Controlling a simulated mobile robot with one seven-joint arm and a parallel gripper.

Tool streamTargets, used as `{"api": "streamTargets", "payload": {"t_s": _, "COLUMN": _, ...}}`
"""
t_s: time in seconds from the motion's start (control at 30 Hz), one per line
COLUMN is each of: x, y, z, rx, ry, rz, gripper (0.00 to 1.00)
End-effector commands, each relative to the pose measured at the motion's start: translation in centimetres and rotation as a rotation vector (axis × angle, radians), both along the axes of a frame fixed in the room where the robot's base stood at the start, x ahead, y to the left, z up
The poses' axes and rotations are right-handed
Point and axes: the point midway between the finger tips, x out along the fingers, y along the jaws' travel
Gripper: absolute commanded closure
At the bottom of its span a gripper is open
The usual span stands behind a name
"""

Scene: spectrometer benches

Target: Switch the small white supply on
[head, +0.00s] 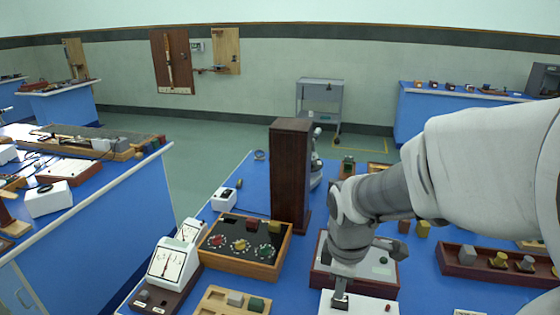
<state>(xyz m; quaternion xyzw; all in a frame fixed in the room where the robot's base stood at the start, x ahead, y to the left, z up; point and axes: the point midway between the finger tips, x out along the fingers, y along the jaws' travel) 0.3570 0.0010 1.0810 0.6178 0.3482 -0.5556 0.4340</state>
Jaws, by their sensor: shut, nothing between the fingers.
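My gripper (340,299) points down at the bottom of the head view, its fingers shut and empty. Its tips are over or against the top of a white box (365,303), which has a small dark red part (388,308) to the right of the fingers. This box may be the small white supply; the frame edge cuts off its front. I cannot tell whether the fingertips touch it, and any switch under them is hidden. Another small white box (224,199) with a dark knob stands further back on the left of the blue bench.
A tall dark wooden block (290,175) stands behind. A wooden tray with coloured knobs (240,262) and white dial meters (172,264) are on the left. A dark-framed panel (322,270) lies just behind the white box. A reddish block rack (490,272) is on the right.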

Motion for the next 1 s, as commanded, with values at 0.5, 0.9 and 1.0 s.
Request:
{"api": "streamTargets", "payload": {"t_s": 0.5, "x": 1.1, "y": 0.2, "z": -0.9, "rx": -0.002, "ry": 0.012, "rz": 0.082, "gripper": 1.0}}
{"api": "streamTargets", "payload": {"t_s": 0.9, "x": 1.6, "y": 0.1, "z": -5.5, "rx": 0.0, "ry": 0.018, "rz": 0.081, "gripper": 1.0}}
{"api": "streamTargets", "payload": {"t_s": 1.0, "x": 1.9, "y": 0.0, "z": -7.7, "rx": 0.0, "ry": 0.019, "rz": 0.081, "gripper": 1.0}}
